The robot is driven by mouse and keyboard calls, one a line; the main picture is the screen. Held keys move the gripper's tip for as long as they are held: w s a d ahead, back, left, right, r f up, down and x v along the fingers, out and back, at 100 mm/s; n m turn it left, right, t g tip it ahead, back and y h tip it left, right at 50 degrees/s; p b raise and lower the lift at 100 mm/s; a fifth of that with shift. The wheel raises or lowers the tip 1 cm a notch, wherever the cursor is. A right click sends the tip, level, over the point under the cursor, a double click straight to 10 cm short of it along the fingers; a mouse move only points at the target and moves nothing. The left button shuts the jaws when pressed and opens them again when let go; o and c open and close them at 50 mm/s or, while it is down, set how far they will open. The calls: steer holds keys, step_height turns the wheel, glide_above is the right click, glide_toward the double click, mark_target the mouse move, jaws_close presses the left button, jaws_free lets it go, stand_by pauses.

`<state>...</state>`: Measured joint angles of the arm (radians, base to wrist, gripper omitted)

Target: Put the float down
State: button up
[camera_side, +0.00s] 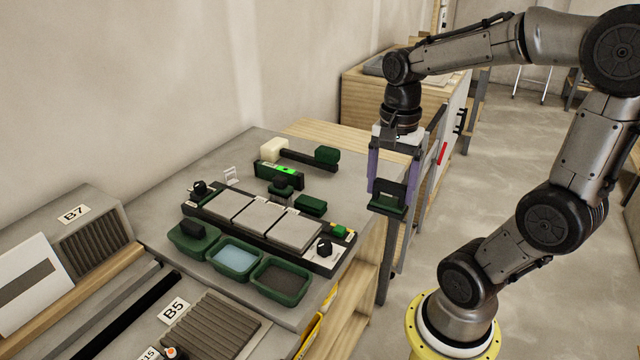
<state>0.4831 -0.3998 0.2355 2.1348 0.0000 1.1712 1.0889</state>
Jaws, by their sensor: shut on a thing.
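The float (388,203), a dark handle over a green base plate, hangs level in my gripper (390,190). My gripper points straight down and its two purple fingers are shut on the float's handle. The float is in the air at the right of the grey bench top (170,180), apart from any surface that I can see. Three grey tiles (262,218) lie in a row in a black frame on the bench, left of and below my gripper in the picture.
Green tubs stand before the frame: one with a black piece (190,230), one with bluish contents (233,258), one with dark contents (280,275).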

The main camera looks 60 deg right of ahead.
steer(key=shift+r, duration=0.1)
steer(key=w+d+r, duration=0.2)
steer(key=w, duration=1)
steer(key=w+d+r, duration=0.2)
steer(key=w, duration=0.9)
steer(key=shift+w+d+f, duration=0.4)
steer(key=shift+w+f, duration=1.95)
steer(key=shift+w, duration=0.4)
steer(key=shift+w+d+f, duration=0.45)
steer(key=shift+w+f, duration=1.95)
steer(key=shift+w, duration=0.35)
steer(key=shift+w+d+f, duration=0.4)
steer(key=shift+w+f, duration=1.95)
steer(key=shift+w, duration=0.4)
steer(key=shift+f, duration=1.4)
steer(key=shift+f, duration=0.1)
